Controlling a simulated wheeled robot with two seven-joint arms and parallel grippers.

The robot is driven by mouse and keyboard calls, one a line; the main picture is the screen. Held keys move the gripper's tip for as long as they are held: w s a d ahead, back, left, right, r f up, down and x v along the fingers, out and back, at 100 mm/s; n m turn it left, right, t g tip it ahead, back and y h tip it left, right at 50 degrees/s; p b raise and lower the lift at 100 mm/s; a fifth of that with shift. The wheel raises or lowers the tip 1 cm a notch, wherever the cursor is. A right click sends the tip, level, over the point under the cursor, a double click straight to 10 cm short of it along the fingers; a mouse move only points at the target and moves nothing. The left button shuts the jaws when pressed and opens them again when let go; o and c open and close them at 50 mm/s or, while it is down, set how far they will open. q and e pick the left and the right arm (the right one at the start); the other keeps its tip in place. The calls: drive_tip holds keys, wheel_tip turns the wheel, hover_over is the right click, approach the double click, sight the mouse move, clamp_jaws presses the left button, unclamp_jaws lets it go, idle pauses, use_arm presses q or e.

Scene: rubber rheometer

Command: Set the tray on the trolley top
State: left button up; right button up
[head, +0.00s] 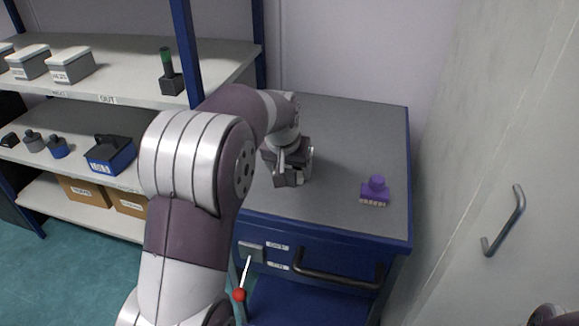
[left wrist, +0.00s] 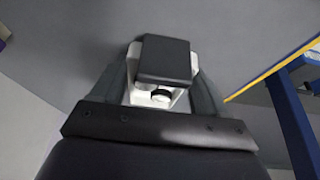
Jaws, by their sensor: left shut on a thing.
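The trolley top (head: 345,130) is a grey surface on a blue cabinet, in the middle of the head view. My left gripper (head: 291,174) is low over its left part, pointing down. In the left wrist view it is shut on a small white thing with a dark block on top (left wrist: 165,60). Most of that thing is hidden by the gripper in the head view. I cannot tell whether it is the tray or whether it touches the top. No other tray is clearly seen. My right gripper is out of view.
A purple brush-like thing (head: 375,190) stands at the right front of the trolley top. The top's back and middle are clear. Shelves at left hold grey boxes (head: 70,66) and a blue carrier (head: 110,155). A red-knobbed lever (head: 240,294) shows below the top's front.

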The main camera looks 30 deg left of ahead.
use_arm(q)
drive_tip(key=o, duration=1.1)
drive_tip(key=shift+f, duration=0.1)
drive_tip(key=shift+o, duration=0.2)
drive_tip(key=shift+r, duration=0.3)
drive_tip(key=p+v, duration=0.2)
drive_tip(key=v, duration=0.9)
drive_tip(key=shift+s+r+p, duration=0.3)
drive_tip(key=shift+p, duration=0.1)
drive_tip(key=shift+d, duration=0.1)
